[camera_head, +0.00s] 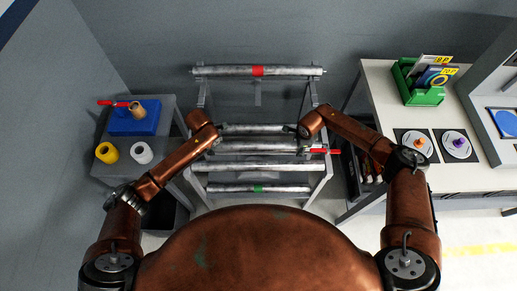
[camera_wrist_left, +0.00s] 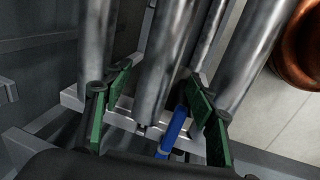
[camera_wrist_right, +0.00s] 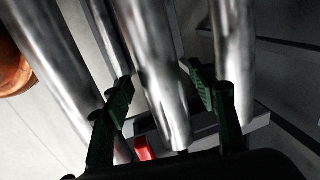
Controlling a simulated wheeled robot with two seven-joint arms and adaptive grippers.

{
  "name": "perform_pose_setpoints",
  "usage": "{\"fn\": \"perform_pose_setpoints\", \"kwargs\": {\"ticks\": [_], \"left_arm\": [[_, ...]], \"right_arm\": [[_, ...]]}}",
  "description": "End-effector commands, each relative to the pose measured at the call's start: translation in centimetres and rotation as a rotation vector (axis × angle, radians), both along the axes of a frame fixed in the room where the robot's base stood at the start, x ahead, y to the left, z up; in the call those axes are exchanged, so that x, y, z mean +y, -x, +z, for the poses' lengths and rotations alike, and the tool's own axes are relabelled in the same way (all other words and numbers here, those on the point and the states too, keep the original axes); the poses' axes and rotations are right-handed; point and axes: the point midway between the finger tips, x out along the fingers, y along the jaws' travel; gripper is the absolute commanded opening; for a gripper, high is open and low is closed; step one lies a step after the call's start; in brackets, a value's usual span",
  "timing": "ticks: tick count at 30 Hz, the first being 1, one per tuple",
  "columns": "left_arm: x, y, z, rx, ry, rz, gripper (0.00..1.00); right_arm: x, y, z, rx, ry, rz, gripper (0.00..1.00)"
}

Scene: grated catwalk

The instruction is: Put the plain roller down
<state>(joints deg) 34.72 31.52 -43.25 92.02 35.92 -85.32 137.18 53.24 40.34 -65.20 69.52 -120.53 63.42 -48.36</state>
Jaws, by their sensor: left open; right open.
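A plain grey roller (camera_head: 258,147) lies level across the metal rack, with no coloured band visible on it. My left gripper (camera_head: 214,141) is at its left end and my right gripper (camera_head: 304,133) near its right end. In the left wrist view a plain roller (camera_wrist_left: 165,60) passes between the green fingers of the open left gripper (camera_wrist_left: 158,80). In the right wrist view a roller (camera_wrist_right: 150,70) passes between the fingers of the open right gripper (camera_wrist_right: 160,88). Its end appears to sit at the rack's end bar; exact contact is unclear.
Neighbouring rollers lie close on both sides, including a front plain one (camera_head: 258,166), a green-banded one (camera_head: 285,189) and a red-banded one (camera_head: 220,71) at the back. A red handle (camera_head: 325,151) and a blue handle (camera_wrist_left: 172,130) are close to the grippers. Side tables flank the rack.

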Motion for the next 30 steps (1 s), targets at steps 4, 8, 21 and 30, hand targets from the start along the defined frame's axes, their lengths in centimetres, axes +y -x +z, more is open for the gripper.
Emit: {"fn": "perform_pose_setpoints", "kwargs": {"ticks": [4,8,21,30], "left_arm": [[0.0,0.6,3.3,-0.002,0.002,-0.001,0.52],[0.0,1.1,5.7,-0.002,0.002,0.000,0.52],[0.0,1.8,8.5,0.001,0.000,0.000,0.52],[0.0,1.8,8.5,0.001,0.000,0.000,0.52]], "right_arm": [[0.0,0.0,0.0,0.000,0.000,0.000,0.52],[0.0,0.0,0.0,0.000,0.000,0.000,0.52],[0.0,0.2,1.7,-0.003,-0.001,0.001,0.52],[-0.1,1.4,7.8,-0.003,0.000,0.001,0.52]]}}
